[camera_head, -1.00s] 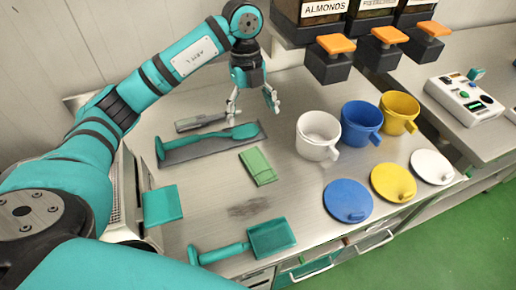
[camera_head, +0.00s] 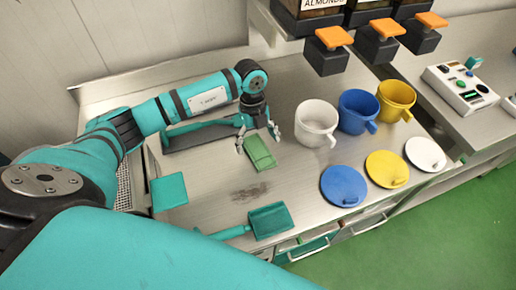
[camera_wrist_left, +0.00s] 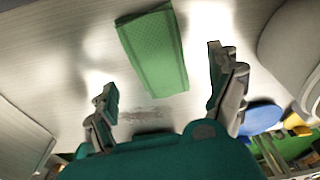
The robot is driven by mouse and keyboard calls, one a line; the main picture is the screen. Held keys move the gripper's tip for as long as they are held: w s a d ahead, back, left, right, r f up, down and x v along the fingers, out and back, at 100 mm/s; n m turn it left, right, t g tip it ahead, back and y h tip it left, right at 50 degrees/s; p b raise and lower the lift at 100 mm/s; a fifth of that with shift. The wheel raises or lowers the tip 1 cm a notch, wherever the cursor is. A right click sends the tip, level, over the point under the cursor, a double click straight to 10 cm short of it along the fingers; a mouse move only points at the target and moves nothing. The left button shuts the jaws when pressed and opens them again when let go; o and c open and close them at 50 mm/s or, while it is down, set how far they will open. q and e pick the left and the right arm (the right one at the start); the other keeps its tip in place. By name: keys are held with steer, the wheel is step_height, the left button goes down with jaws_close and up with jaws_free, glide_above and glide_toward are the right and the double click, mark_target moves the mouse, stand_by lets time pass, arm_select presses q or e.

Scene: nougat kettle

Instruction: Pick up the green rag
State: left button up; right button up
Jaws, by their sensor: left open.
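The green rag (camera_head: 260,154) is a folded rectangle lying flat on the steel counter, left of the white mug. My left gripper (camera_head: 258,144) is open above the rag, its fingers spread to either side of it in the head view. In the left wrist view the rag (camera_wrist_left: 153,52) lies ahead, between and beyond the two open fingertips (camera_wrist_left: 163,75), with nothing held. Whether the fingertips touch the counter cannot be told. My right gripper is not in view.
White (camera_head: 316,125), blue (camera_head: 357,111) and yellow (camera_head: 395,100) mugs stand to the right, with blue (camera_head: 343,187), yellow (camera_head: 386,171) and white (camera_head: 424,154) lids in front. A teal scoop (camera_head: 270,221) lies at the front edge. Dispensers (camera_head: 330,58) hang behind. Bare counter surrounds the stain.

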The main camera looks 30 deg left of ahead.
mark_target(258, 150)
arm_select(q)
steer(key=shift+s+d+f, duration=0.1)
steer(key=shift+d+f, duration=0.05)
steer(key=shift+f, duration=0.65)
steer(key=shift+s+d+f, duration=0.1)
steer(key=shift+f, duration=0.65)
steer(key=shift+c, duration=0.5)
steer(key=c, duration=1.1)
